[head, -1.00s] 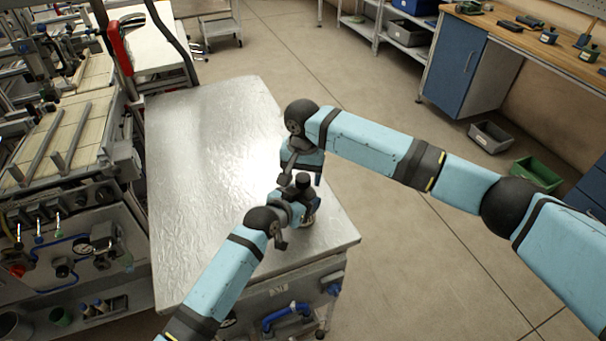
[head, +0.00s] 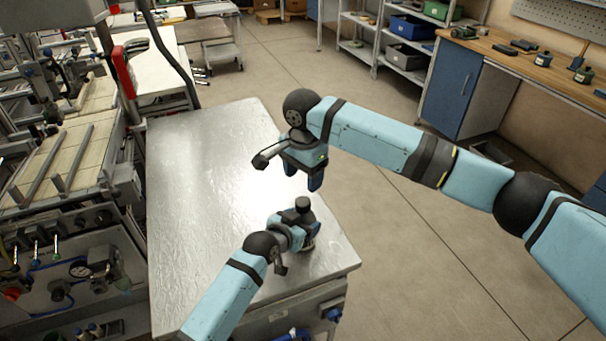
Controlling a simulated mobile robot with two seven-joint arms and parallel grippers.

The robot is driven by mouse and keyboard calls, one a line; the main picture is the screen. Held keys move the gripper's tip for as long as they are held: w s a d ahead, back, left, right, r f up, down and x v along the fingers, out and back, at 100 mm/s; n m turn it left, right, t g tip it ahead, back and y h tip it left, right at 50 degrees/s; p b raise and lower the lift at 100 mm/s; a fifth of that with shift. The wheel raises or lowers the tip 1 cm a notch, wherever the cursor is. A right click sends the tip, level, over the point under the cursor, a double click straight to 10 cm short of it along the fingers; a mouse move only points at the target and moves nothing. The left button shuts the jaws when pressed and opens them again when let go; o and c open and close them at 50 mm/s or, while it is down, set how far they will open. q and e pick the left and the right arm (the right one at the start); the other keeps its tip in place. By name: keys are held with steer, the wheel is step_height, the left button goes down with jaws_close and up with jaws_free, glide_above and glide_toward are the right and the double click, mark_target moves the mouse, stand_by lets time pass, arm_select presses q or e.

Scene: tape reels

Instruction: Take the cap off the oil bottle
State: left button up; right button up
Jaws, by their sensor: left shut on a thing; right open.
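The oil bottle (head: 309,244) stands near the front right edge of the metal-topped table (head: 195,200). It is mostly hidden by my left gripper (head: 306,232), which is shut around it. The dark cap (head: 302,204) shows on top of the bottle, above the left fingers. My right gripper (head: 303,176) is open and empty. It is above and behind the bottle in the picture, apart from the cap, near the table's right edge.
The rest of the tabletop is clear. A machine (head: 75,200) stands close along the table's left side. A wooden workbench (head: 540,70) with several small items and a shelf rack (head: 405,45) are far off at the back right. Open floor lies right of the table.

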mark_target(303, 201)
steer(key=shift+f, duration=3.9)
steer(key=c, duration=1)
steer(key=n, duration=0.3)
steer(key=o, duration=1)
